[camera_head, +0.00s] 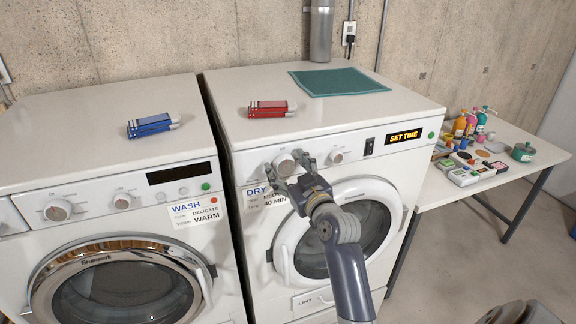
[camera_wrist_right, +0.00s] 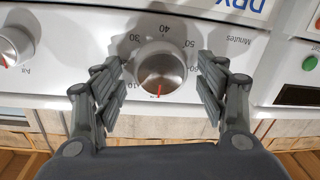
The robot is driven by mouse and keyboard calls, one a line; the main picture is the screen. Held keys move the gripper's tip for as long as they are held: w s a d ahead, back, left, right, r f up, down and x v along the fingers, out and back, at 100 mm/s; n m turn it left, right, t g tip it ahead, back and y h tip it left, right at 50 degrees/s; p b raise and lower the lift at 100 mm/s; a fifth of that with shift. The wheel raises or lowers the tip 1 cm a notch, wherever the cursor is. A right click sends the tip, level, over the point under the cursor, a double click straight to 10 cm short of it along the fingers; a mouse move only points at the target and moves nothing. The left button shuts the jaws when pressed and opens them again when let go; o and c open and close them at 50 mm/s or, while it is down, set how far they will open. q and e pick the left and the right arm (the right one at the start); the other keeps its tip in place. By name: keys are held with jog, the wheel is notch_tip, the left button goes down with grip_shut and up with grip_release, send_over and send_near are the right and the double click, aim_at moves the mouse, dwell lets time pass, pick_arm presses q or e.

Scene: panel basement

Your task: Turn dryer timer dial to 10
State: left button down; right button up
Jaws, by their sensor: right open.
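The dryer (camera_head: 228,132) is the white machine on the right, with a display reading SET TIME (camera_head: 403,136). Its timer dial (camera_head: 284,163) is a round silver knob on the front panel. In the right wrist view, which looks upside down, the timer dial (camera_wrist_right: 160,65) has numbers around it and a red pointer mark at the picture's bottom side. My left gripper is not in view.
A second dryer knob (camera_head: 337,157) sits right of the dial, near a black switch (camera_head: 369,146). The washer (camera_head: 100,115) stands to the left. A cluttered table (camera_head: 535,165) stands at right.

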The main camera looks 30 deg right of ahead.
jog(key=c, duration=1.1)
jog(key=m, duration=0.4)
jog(key=shift+m, duration=0.4)
jog(key=shift+d+f+m+t, duration=0.1)
jog(key=shift+m+t, duration=0.2)
jog(key=shift+m, duration=1.7)
jog(key=o, duration=1.1)
